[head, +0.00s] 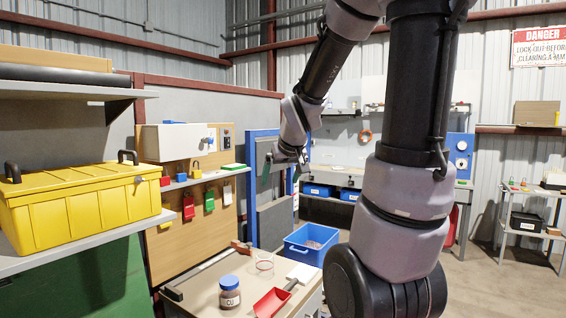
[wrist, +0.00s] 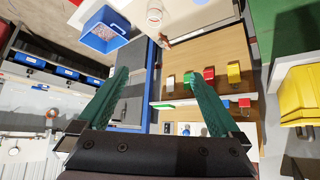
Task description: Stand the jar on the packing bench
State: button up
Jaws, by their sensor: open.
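A jar (head: 229,292) with a blue lid, brown contents and a "CU" label stands upright on a wooden-topped bench (head: 205,285) at the lower middle of the head view. I cannot tell which surface is the packing bench. My gripper (wrist: 156,72) is open and empty, its two green fingers wide apart in the wrist view. In the head view it hangs in the air near the blue frame, above and well apart from the jar. I cannot make out the jar in the wrist view.
A blue bin (head: 310,245) stands behind. A shelf with a yellow toolbox (head: 85,205) and a lock board (head: 200,215) are at left. Another bench (head: 345,178) is at the back.

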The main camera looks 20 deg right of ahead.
jog(key=s+a+r+m+y, duration=0.1)
jog(key=s+a+r, duration=0.2)
jog(key=s, duration=0.5)
jog(key=s+a+r+m+g+y, duration=0.1)
jog(key=s+a+r, duration=0.3)
jog(key=s, duration=0.5)
jog(key=shift+s+m+y, duration=0.2)
jog(key=shift+m+y, duration=0.3)
jog(key=shift+r, duration=0.1)
